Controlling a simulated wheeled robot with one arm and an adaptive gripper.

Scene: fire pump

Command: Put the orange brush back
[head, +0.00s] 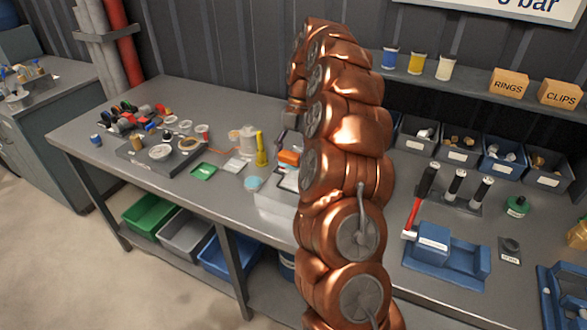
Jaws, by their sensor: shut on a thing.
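An orange piece (289,157), which looks like the orange brush, shows just left of my copper arm, over a pale tray-like holder (286,180) on the bench. My gripper (291,141) is mostly hidden behind my arm. Only a small grey part of it shows, directly above the orange piece, and it is shut on it. The arm hides the brush's right side. I cannot tell whether the brush touches the holder.
The grey bench (100,130) holds a dark tray (160,155) of parts, a yellow bottle (261,150) and a green pad (203,171) on the left. A red-handled hammer (414,212), blue fixture (440,258) and parts bins (459,150) stand right. Bare bench lies front left.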

